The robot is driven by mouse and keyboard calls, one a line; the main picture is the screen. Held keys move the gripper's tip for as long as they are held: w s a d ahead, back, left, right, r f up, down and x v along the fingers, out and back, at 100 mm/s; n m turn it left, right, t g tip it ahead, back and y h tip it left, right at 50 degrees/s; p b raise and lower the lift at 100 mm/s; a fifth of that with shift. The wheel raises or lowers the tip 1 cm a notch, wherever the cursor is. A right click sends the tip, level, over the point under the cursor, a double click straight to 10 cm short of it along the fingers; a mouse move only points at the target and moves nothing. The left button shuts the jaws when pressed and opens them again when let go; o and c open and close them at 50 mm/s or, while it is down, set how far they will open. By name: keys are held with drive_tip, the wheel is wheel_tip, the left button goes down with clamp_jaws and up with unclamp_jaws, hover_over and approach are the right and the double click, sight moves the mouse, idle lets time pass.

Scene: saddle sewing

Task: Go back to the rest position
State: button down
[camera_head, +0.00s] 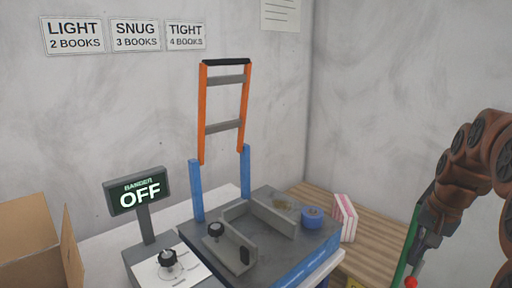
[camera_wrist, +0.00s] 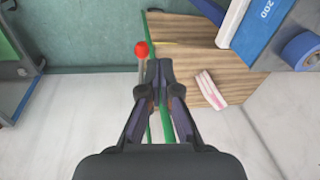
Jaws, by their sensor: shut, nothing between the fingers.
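My gripper (camera_wrist: 159,68) is shut and empty in the wrist view, its fingertips together. In the head view my gripper (camera_head: 417,258) hangs at the right, pointing down, beyond the right edge of the wooden tabletop (camera_head: 312,202). A red ball (camera_wrist: 141,49) on a thin grey stem stands just left of the fingertips; in the head view the red ball (camera_head: 411,283) shows at the bottom edge. A green strip (camera_wrist: 165,122) runs behind the fingers. I cannot tell whether the gripper touches either.
A press with a raised orange frame (camera_head: 202,115) stands mid-view. A blue roll (camera_head: 312,217) lies on its grey base; a pink-and-white block (camera_head: 344,217) stands beside it. The bander sign (camera_head: 138,192) reads OFF. A cardboard box (camera_head: 30,240) is at left. Bare floor (camera_wrist: 60,150) shows below.

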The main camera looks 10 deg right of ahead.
drive_tip(key=s+a+r+n+g+p, duration=0.1)
drive_tip(key=s+a, duration=0.1)
drive_tip(key=a, duration=0.4)
drive_tip(key=s+a+r+n+p, duration=0.1)
drive_tip(key=s+a+n+p, duration=0.1)
drive_tip(key=a, duration=0.3)
drive_tip(key=s+a+f+n+g+p, duration=0.1)
drive_tip(key=s+a+n+p, duration=0.2)
drive_tip(key=s+a, duration=0.4)
drive_tip(key=s+a+f+n+g+p, duration=0.1)
drive_tip(key=s+a+n+g+p, duration=0.1)
drive_tip(key=s+a, duration=0.5)
drive_tip(key=s+n+p, duration=0.1)
drive_tip(key=s, duration=0.3)
drive_tip(key=shift+s, duration=0.15)
